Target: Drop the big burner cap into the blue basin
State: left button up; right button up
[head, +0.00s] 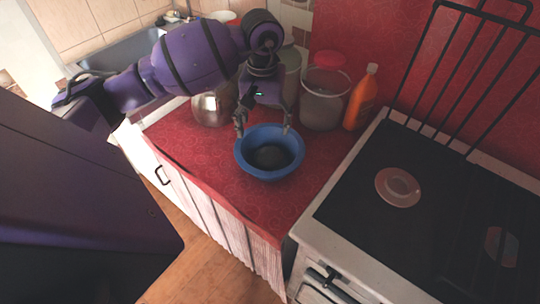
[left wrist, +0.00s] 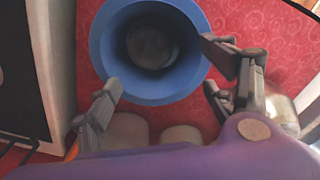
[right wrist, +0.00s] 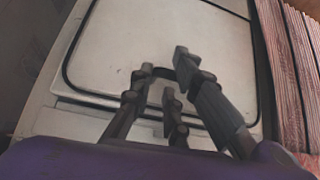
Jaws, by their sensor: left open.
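The blue basin (head: 242,158) stands on the red counter, and its rim also shows in the left wrist view (left wrist: 108,70). A dark grey round disc (head: 271,157), which looks like the big burner cap, lies on the basin's bottom; it also shows in the left wrist view (left wrist: 152,44). My left gripper (head: 264,124) is open and empty above the basin's back rim, its fingers apart (left wrist: 160,76). My right gripper (right wrist: 162,72) is low in front of a pale stove front, its fingertips near each other with nothing seen between them.
The stove (head: 345,190) with round burners (head: 398,187) is right of the basin. The red counter (head: 205,150) is clear left of the basin.

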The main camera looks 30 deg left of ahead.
pick_arm(q)
notch_tip(320, 180, up, 12)
dwell(0.5)
dwell(0.4)
